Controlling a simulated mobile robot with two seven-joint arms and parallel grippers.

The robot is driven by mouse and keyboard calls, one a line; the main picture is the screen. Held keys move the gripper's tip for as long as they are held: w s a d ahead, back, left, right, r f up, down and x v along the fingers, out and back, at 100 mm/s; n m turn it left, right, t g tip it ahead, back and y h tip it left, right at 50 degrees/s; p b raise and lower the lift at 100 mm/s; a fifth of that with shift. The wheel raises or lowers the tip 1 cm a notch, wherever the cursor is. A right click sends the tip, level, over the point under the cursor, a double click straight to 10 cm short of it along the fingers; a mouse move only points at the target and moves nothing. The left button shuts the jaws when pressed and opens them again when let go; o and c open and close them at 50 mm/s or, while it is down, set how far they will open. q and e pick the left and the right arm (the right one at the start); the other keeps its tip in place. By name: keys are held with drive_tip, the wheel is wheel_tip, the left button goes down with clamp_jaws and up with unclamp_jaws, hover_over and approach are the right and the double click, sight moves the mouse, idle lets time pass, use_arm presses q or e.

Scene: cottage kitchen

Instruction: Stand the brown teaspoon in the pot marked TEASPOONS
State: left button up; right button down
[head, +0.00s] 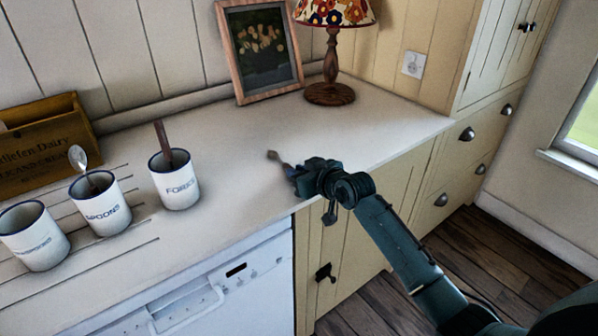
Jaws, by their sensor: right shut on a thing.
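The brown teaspoon (274,156) is held in my right gripper (298,178); one end sticks out up and to the left over the worktop, and the rest is hidden by the gripper. My right gripper is shut on it near the worktop's front edge, to the right of the pots. The pot at far left (38,250) is white with a dark rim; its lettering is too small to read surely, but it is longer than on the other pots. Nothing shows standing in it. My left gripper is not in view.
The SPOONS pot (108,218) holds a metal spoon and a brown handle. The FORKS pot (183,193) holds a brown handle. A wooden crate (40,150) stands behind. A picture frame (240,65) and lamp (330,93) stand at the back. The worktop between FORKS and my gripper is clear.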

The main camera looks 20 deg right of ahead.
drive_tip(key=shift+f, duration=0.1)
drive_tip(key=c, duration=1.4)
unclamp_jaws()
